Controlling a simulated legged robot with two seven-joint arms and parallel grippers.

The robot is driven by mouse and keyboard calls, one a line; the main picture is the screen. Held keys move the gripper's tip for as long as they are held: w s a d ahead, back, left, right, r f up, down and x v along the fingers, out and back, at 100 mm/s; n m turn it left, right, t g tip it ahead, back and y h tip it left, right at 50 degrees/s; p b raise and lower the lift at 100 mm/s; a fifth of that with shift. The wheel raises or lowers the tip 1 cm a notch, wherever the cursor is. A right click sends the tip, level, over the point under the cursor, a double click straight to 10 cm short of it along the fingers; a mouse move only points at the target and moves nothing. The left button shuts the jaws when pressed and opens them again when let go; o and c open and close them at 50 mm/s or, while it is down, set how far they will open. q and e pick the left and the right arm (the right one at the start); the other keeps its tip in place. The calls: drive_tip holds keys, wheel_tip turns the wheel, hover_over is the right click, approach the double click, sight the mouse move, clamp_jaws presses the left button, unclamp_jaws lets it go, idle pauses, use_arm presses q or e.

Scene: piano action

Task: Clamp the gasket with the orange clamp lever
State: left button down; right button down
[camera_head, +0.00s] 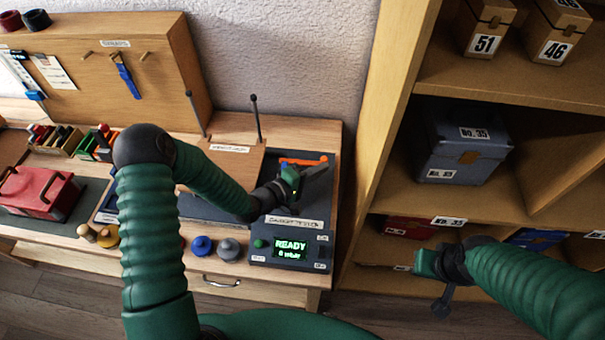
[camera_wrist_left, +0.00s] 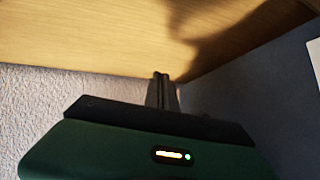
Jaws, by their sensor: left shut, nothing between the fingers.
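The orange clamp lever (camera_head: 302,162) shows as a short orange bar at the back right of the workbench, on a dark fixture. My left gripper (camera_head: 318,171) is just in front of it, partly covering the fixture; I cannot tell whether it touches the lever. Its fingers are shut and empty, and they also show in the left wrist view (camera_wrist_left: 160,91). The lever is not seen there. I cannot make out the gasket, which may be hidden behind the left gripper. My right gripper (camera_head: 442,300) is at the right, in front of the shelf, and its finger opening is unclear.
A control box (camera_head: 290,251) with a green READY display stands at the bench's front right. A thin dark rod (camera_head: 256,118) rises behind the left forearm. A tall wooden shelf (camera_head: 385,110) borders the bench on the right. A red case (camera_head: 38,192) sits at the left.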

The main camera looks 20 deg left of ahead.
use_arm(q)
drive_tip(key=shift+w+d, duration=0.2)
drive_tip(key=shift+w, duration=0.1)
drive_tip(key=shift+w+d, duration=0.15)
idle(0.4)
